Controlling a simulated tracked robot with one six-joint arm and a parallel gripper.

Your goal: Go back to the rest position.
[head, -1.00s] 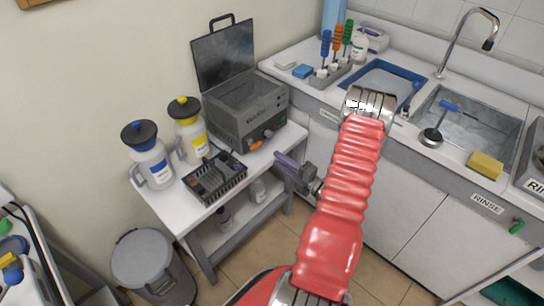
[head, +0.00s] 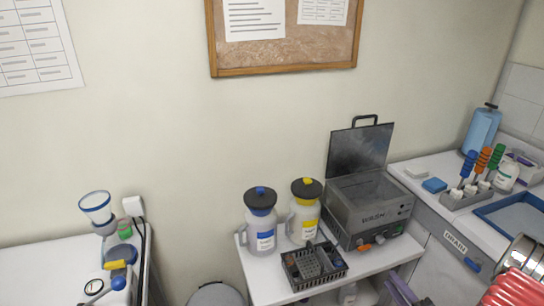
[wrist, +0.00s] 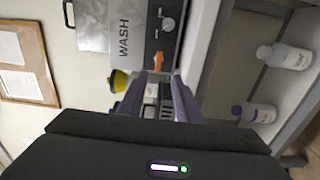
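My gripper shows at the lower edge of the head view (head: 398,292), purple-fingered and partly cut off. My red ribbed arm enters at the bottom right. In the wrist view my gripper (wrist: 157,82) has its two fingers apart, with the bench items seen through the gap. Nothing is held between the fingers. The gripper is in front of the white bench that carries the washer, apart from the items on it.
The white bench (head: 265,285) holds a grey WASH unit (head: 372,212) with its lid up, a blue-labelled jug (head: 263,222), a yellow-labelled jug (head: 305,213) and a black basket (head: 316,267). A sink counter stands right, another worktop left (head: 45,272). A bin (head: 216,295) stands below.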

